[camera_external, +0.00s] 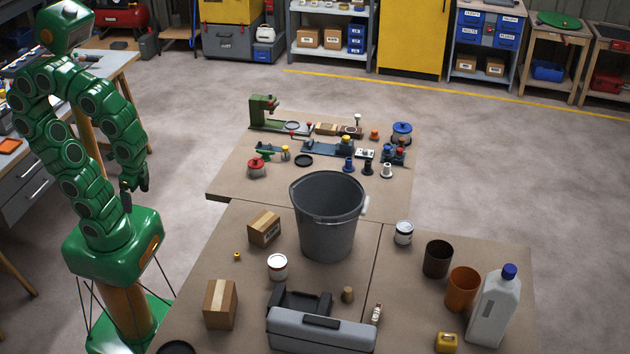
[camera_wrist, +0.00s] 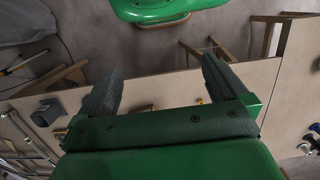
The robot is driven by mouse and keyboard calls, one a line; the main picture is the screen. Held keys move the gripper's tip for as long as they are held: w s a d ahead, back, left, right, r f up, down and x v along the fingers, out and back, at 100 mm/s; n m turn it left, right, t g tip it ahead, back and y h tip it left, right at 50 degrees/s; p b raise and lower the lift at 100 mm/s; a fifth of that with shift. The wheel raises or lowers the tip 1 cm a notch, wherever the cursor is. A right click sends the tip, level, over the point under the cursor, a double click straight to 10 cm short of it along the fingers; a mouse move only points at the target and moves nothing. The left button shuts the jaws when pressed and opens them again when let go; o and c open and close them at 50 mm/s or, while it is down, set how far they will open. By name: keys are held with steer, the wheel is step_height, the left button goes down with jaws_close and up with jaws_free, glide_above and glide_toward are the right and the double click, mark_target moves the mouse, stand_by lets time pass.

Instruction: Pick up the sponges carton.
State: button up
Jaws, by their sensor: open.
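Two brown cardboard cartons stand on the near table: one (camera_external: 264,228) left of the grey bucket, and a taller one (camera_external: 220,304) nearer the camera on the left. Their print is too small to read, so I cannot tell which is the sponges carton. My gripper (camera_external: 133,200) hangs left of the tables, apart from both cartons. In the wrist view my gripper (camera_wrist: 160,80) is open, with its two dark fingers wide apart and nothing between them. I cannot make out either carton in the wrist view.
A large grey bucket (camera_external: 327,220) stands mid-table. Around it are a white can (camera_external: 278,267), a grey toolbox (camera_external: 320,332), an orange cup (camera_external: 462,288) and a white jug (camera_external: 495,310). The far table (camera_external: 232,182) holds several tools.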

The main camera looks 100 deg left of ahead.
steer(key=w+d+f+n+h, duration=0.3)
steer(key=w, duration=0.6)
steer(key=n+t+h, duration=0.5)
steer(key=n+h, duration=0.5)
steer(key=n, duration=0.7)
glide_toward(219, 293)
steer(key=d, duration=0.2)
steer(key=shift+w+f+x, duration=0.1)
steer(key=shift+f+x, duration=0.05)
steer(key=shift+x, duration=1.75)
steer(key=shift+w+f+x, duration=0.1)
steer(key=shift+f+x, duration=0.05)
steer(key=shift+x, duration=1.75)
steer(key=shift+a, duration=0.2)
steer(key=c, duration=1.3)
